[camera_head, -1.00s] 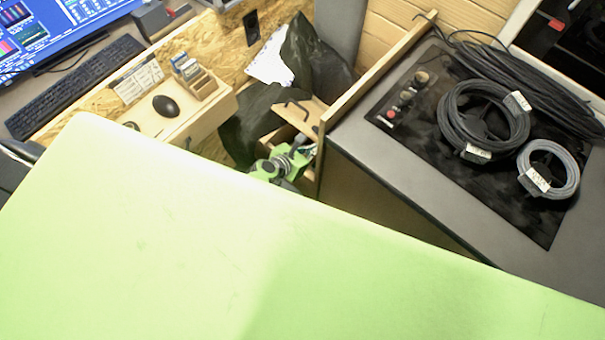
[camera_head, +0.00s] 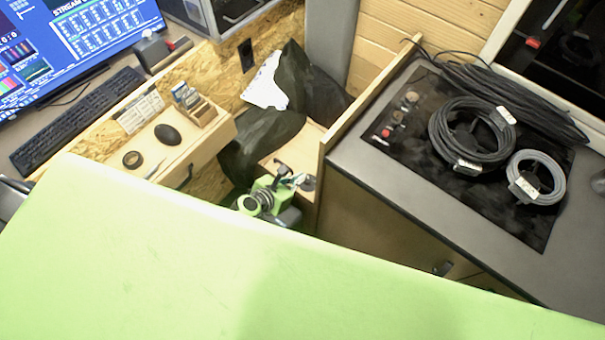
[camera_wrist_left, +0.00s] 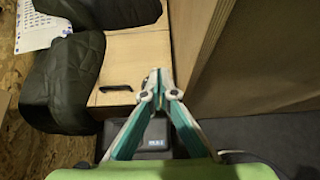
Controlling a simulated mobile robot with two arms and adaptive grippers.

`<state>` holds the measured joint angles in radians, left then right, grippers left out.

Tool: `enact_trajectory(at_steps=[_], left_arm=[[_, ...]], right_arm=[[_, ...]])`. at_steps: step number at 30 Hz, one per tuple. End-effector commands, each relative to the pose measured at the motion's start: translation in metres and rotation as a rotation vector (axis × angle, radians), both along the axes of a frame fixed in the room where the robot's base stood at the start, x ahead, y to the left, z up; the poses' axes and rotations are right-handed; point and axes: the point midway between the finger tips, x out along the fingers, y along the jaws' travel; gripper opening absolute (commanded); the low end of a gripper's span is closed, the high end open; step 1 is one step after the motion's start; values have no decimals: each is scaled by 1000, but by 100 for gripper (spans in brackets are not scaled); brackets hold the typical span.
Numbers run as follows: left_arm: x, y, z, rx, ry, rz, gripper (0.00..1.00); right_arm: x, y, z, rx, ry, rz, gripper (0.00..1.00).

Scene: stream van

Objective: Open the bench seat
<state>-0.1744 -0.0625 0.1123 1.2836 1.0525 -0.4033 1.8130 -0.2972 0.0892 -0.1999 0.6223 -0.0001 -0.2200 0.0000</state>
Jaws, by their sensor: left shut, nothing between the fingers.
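The bench seat (camera_head: 305,142) is a light wooden box between the desk and the dark cabinet, with dark jackets on its far left part. In the left wrist view its wooden top (camera_wrist_left: 135,55) lies flat, with a black handle (camera_wrist_left: 116,88) near the front edge. My left gripper (camera_head: 297,180) is at the front of the bench, partly hidden by my own green body below. In the left wrist view its teal fingers (camera_wrist_left: 160,88) are shut and empty. They are right of the handle, apart from it in the picture. The right gripper is not in view.
A dark-topped cabinet (camera_head: 345,160) with coiled cables (camera_head: 470,135) stands right of the bench. Dark jackets (camera_head: 262,135) crowd the bench's left side. The gap between is narrow.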

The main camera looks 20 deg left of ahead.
Motion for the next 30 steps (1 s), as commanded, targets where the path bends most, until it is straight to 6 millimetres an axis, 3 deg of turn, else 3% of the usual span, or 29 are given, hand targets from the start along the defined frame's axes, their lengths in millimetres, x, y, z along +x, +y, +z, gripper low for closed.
enact_trajectory(at_steps=[9, 11, 14, 17, 21, 24, 30], left_arm=[[-4, 1, 4, 4, 2, -2, 0], [-8, 0, -3, 29, 7, -21, 0], [-26, -1, -34, 153, 24, -117, 0], [-63, -3, -85, 379, 51, -320, 0], [-136, 2, -166, 762, 73, -752, 0], [-192, 11, -215, 1002, 57, -1108, 0], [-306, 38, -289, 1345, -80, -1879, 0]], right_arm=[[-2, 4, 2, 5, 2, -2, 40], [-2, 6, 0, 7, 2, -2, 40], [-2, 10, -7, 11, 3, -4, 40], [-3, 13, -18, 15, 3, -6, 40], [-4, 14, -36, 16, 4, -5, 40], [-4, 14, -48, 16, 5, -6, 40], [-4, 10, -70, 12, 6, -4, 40]])
